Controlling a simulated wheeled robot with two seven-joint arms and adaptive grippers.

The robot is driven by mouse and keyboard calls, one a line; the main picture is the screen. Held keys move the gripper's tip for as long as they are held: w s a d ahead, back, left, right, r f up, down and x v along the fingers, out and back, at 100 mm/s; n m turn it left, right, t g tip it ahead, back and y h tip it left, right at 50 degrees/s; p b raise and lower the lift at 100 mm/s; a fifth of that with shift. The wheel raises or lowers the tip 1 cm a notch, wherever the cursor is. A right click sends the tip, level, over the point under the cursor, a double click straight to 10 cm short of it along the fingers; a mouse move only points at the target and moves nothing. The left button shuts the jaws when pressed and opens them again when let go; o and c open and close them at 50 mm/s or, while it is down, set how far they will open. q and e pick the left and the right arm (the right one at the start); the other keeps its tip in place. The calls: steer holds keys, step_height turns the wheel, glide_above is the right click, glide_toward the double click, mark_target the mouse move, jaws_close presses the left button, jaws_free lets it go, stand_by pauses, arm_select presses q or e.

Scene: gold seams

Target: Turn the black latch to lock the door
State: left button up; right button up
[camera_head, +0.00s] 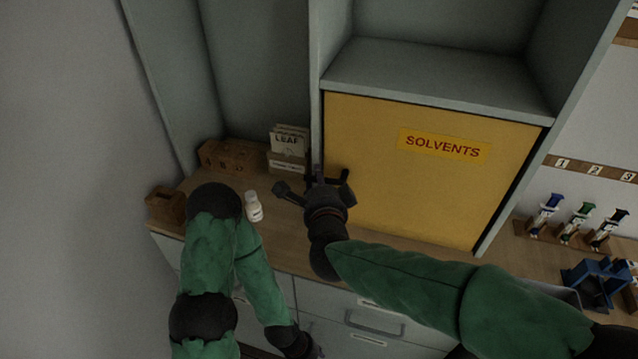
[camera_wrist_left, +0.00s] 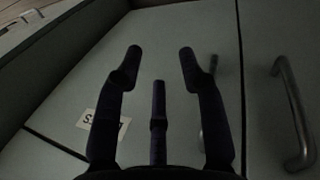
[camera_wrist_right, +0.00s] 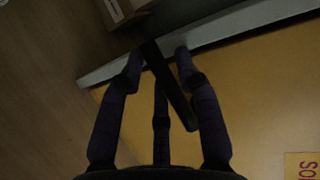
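The yellow door (camera_head: 420,190) carries a SOLVENTS label (camera_head: 445,144) and appears closed in the grey cabinet. The black latch (camera_wrist_right: 170,88) is a dark bar at the door's left edge, seen in the right wrist view. It lies slanted between the fingers of my right gripper (camera_wrist_right: 158,58), near the right-hand finger. The fingers stand apart, and I cannot tell whether either touches it. In the head view my right gripper (camera_head: 332,177) hides most of the latch area. My left gripper (camera_wrist_left: 160,58) is open and empty, low before the cabinet fronts below the counter.
A white bottle (camera_head: 254,207), a box of leaflets (camera_head: 288,150) and wooden holders (camera_head: 222,155) stand on the counter left of the door. Coloured tools in a rack (camera_head: 572,232) and a blue device (camera_head: 597,282) stand at the right. A drawer handle (camera_wrist_left: 292,115) is near my left gripper.

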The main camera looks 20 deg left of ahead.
jaws_close()
